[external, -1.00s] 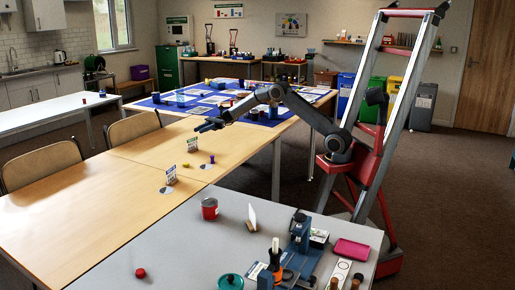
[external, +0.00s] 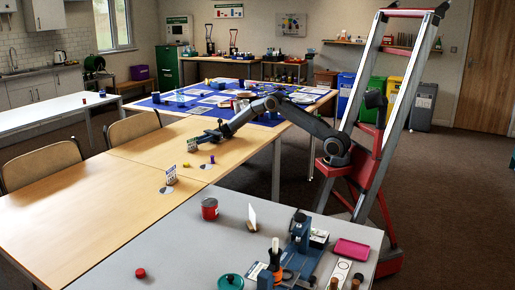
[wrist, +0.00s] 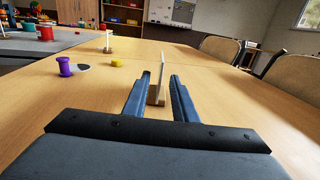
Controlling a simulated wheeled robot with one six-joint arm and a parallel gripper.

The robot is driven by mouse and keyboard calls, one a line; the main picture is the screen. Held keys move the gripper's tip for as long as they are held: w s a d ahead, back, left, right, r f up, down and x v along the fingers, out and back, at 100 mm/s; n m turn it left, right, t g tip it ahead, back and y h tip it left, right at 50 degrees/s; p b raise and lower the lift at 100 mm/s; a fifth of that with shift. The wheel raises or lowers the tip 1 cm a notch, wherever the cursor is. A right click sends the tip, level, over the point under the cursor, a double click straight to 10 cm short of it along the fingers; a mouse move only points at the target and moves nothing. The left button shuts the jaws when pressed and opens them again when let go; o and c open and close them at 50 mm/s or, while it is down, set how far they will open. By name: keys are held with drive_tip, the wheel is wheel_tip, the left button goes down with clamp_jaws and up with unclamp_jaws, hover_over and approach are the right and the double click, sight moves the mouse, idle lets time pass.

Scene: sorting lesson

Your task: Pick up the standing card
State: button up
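A standing card (external: 192,145) is upright on the wooden table in the external view. In the wrist view the card (wrist: 162,68) is seen nearly edge-on in a small wooden foot (wrist: 157,97). My gripper (external: 201,138) is low over the table, right at the card. In the wrist view my gripper (wrist: 161,76) is open, with the card and its foot in line with the gap between the fingers. Clear space shows on both sides of the card. I cannot tell whether the fingertips reach past it.
A yellow piece (wrist: 116,63) and a purple spool (wrist: 65,67) stand to the left in the wrist view. A second standing card (external: 171,175) is nearer the external camera. Two chairs (external: 132,128) line the table's far side. The wood around the card's right is clear.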

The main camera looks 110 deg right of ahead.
sight(193, 149)
drive_tip(key=x, duration=0.5)
drive_tip(key=shift+w+a, duration=0.1)
clamp_jaws()
wheel_tip(193, 149, up, 10)
drive_tip(key=shift+r+p, duration=0.1)
drive_tip(key=shift+p, duration=0.3)
